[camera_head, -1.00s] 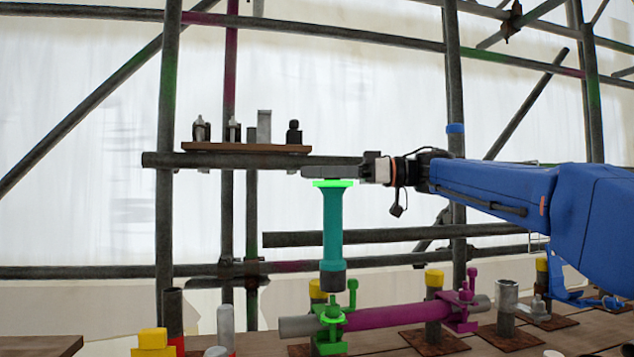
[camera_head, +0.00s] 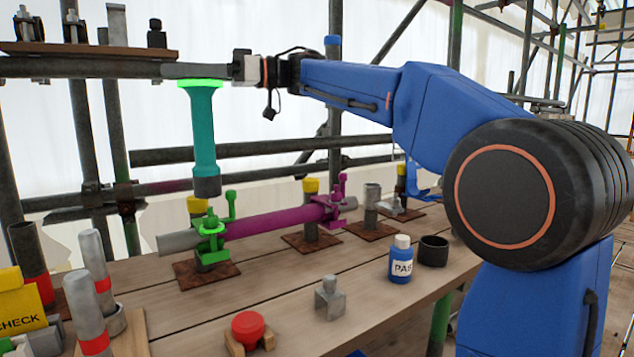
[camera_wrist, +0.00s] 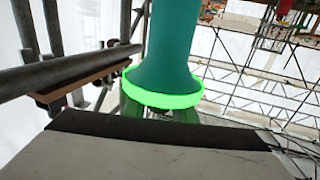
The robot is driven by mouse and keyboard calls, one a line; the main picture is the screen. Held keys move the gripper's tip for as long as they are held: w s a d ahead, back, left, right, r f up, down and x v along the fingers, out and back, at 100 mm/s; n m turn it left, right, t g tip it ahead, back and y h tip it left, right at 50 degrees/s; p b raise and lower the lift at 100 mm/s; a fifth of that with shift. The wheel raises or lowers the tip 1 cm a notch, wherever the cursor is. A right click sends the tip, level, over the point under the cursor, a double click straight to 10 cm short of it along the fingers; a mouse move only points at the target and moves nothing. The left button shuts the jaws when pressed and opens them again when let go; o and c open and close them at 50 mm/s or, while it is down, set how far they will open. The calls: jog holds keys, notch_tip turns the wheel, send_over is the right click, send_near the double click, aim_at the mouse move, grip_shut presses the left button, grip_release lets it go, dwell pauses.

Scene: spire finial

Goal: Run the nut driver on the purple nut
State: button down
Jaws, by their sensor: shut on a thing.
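The nut driver (camera_head: 205,135) is a teal upright tool with a bright green collar on top and a dark socket at its lower end. My gripper (camera_head: 198,73) is shut on its top end, and the driver hangs below the jaws. In the wrist view the teal shaft and green collar (camera_wrist: 165,95) show beyond the jaws. The purple clamp (camera_head: 332,208) with upright bolts sits at the right end of a purple and grey tube (camera_head: 270,222). Its purple nut is too small to make out clearly. The driver's socket is above the green clamp (camera_head: 211,230), with a gap between.
A wooden bench (camera_head: 300,290) holds a blue paste bottle (camera_head: 401,260), a dark cup (camera_head: 433,250), a grey block (camera_head: 329,298) and a red knob (camera_head: 248,328). Rust-brown plates with posts stand behind. A shelf (camera_head: 85,50) of sockets is at upper left.

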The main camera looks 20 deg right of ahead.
jog(key=c, duration=2.2)
grip_release()
grip_shut()
jog(key=shift+d, duration=0.1)
jog(key=shift+w+d+r, duration=0.1)
jog(key=shift+w+d, duration=0.1)
jog(key=shift+d, duration=0.1)
jog(key=w+d+r+m+t, duration=0.1)
jog(key=w+d+m+t, duration=0.1)
jog(key=d, duration=0.8)
jog(key=w+d+r+m+t+h, duration=0.1)
jog(key=w+d+t, duration=0.3)
jog(key=d, duration=0.7)
jog(key=w+d+r+m+t+h, duration=0.1)
jog(key=w+d+r+m+t, duration=0.1)
jog(key=d, duration=0.9)
jog(key=w+m+t, duration=0.1)
jog(key=w, duration=0.1)
jog(key=shift+w+d+r, duration=0.15)
jog(key=shift+w+d, duration=0.05)
jog(key=shift+w, duration=0.1)
